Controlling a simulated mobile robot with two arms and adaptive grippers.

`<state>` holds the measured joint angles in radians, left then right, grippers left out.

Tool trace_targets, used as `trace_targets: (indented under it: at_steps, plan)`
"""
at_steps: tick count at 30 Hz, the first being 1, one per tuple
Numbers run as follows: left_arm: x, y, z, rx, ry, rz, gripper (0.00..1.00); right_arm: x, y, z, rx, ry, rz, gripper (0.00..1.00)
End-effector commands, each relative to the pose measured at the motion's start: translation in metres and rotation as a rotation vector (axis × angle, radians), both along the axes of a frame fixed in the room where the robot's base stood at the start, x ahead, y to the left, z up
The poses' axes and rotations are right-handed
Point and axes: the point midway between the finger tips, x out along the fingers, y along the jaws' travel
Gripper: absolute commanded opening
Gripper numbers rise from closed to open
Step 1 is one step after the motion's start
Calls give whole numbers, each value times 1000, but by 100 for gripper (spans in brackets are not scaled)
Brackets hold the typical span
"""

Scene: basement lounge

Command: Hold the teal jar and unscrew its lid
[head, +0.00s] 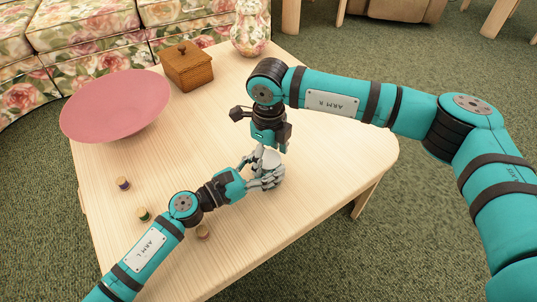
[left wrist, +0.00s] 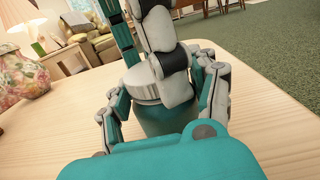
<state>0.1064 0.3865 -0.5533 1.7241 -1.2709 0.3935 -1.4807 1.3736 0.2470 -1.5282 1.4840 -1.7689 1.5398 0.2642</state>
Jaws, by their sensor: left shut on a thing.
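The teal jar (left wrist: 168,122) stands upright on the table, with a pale ridged lid (left wrist: 143,88) on top in the left wrist view. My left gripper (left wrist: 165,108) is shut on the jar's body, one finger on each side. In the head view the left gripper (head: 265,175) hides most of the jar. My right gripper (head: 268,145) points down from above, right over the jar. In the left wrist view its fingers (left wrist: 155,50) come down at the lid, one in front and covering its right part. I cannot tell whether they are closed on the lid.
A floral sofa (head: 90,40) borders the back. The table's right part is clear.

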Motion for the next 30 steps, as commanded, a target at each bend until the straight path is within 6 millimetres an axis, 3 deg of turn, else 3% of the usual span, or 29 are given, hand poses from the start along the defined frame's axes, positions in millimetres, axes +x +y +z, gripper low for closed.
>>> trace_targets:
  at_steps: [10,18,23,30]
  plan:
    - [-1,0,-1,1,3,-1,0,0,0,3,0,-1,-1,79]
    - [-1,0,-2,1,3,-1,0,1,0,36,1,-3,-1,79]
    - [-1,0,-2,1,3,-1,0,-1,0,46,0,0,-16,77]
    - [-1,0,-2,1,3,-1,0,-1,1,65,7,0,-314,77]
